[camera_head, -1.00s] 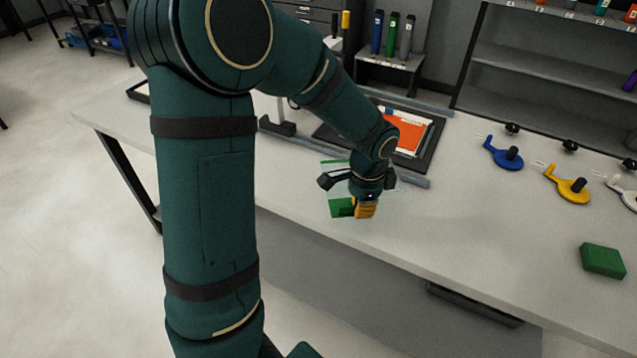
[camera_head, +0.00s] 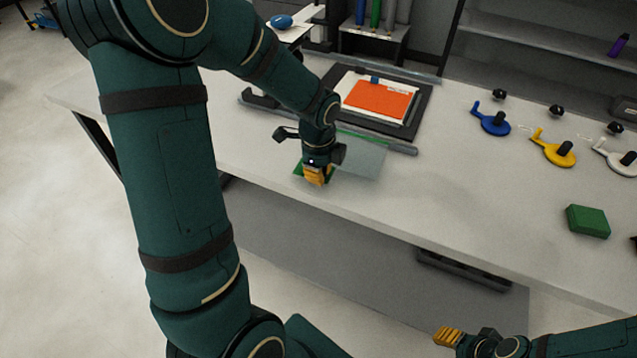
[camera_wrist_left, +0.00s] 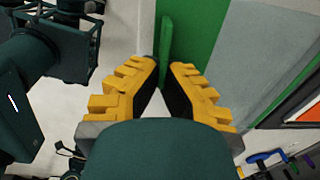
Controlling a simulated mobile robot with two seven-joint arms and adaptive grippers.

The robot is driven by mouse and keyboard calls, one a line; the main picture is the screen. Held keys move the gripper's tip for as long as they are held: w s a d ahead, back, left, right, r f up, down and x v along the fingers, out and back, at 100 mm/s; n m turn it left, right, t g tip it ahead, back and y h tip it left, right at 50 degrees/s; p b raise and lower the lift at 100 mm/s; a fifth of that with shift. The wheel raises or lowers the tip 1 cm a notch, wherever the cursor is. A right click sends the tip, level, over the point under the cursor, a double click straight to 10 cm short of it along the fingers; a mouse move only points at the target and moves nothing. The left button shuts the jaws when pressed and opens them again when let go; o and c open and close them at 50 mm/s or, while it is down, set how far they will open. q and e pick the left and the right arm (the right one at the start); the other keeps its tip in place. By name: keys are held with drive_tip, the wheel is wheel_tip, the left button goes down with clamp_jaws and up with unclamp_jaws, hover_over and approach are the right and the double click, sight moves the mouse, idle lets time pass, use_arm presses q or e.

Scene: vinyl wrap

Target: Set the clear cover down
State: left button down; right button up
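The clear cover (camera_head: 362,160) is a see-through greyish sheet with green edging, at the near edge of the worktable in the head view. It also shows in the left wrist view (camera_wrist_left: 250,60), with a broad green band and an upright green tab. My left gripper (camera_head: 316,176) is at the cover's left end. In the wrist view its yellow fingers (camera_wrist_left: 165,65) are closed on the green tab. I cannot tell whether the cover touches the table. My right gripper (camera_head: 447,337) is low in front of the table, away from the cover; its finger gap is unclear.
Behind the cover, a black-framed board (camera_head: 415,122) holds an orange sheet (camera_head: 380,99), with a grey bar (camera_head: 385,144) in front. Blue (camera_head: 492,122), yellow (camera_head: 556,150) and white handled tools lie to the right. A green block (camera_head: 588,221) lies farther right.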

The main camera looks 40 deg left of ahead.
sight(319, 190)
use_arm(q)
wheel_tip(319, 190, down, 4)
drive_tip(key=shift+r+b, duration=0.1)
drive_tip(key=shift+b, duration=0.45)
drive_tip(key=shift+r, duration=0.1)
drive_tip(key=c, duration=1.1)
unclamp_jaws()
drive_tip(key=shift+c, duration=0.2)
wheel_tip(319, 190, up, 12)
drive_tip(key=p, duration=0.3)
drive_tip(key=shift+s, duration=0.3)
drive_tip(key=shift+s+d, duration=0.1)
